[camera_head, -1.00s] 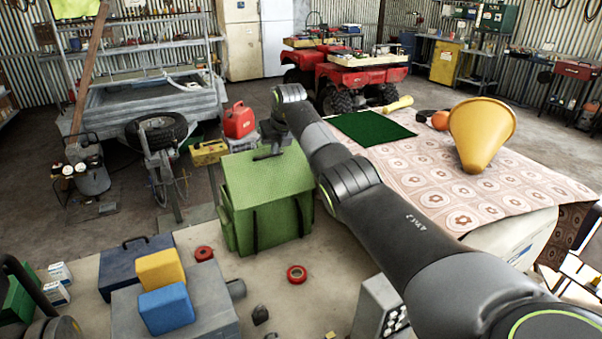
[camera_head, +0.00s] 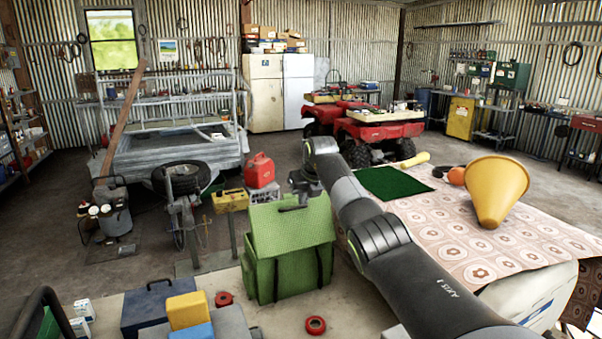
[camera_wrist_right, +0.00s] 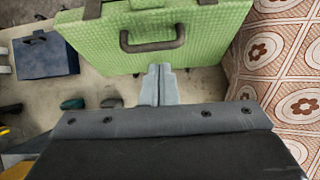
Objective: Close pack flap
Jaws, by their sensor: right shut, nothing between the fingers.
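The green pack (camera_head: 290,262) stands upright on the bench, with dark straps down its front. Its lighter green flap (camera_head: 292,225) forms the sloping top; I cannot tell how firmly its lower edge lies against the body. In the right wrist view, the pack's green panel (camera_wrist_right: 205,22) fills the upper middle, with a dark carry handle (camera_wrist_right: 152,45). My right gripper (camera_wrist_right: 159,70) is shut and empty, its fingertips just below this handle; contact with the pack is unclear. In the head view, my right arm reaches over from the right and its wrist hangs above the pack. My left gripper is out of view.
Left of the pack are a blue toolbox (camera_head: 160,305) and yellow and blue blocks. Red rings (camera_head: 316,325) lie on the bench. A patterned cloth (camera_head: 520,235) with a yellow funnel (camera_head: 493,190) is on the right. A red fuel can (camera_head: 260,170) stands behind.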

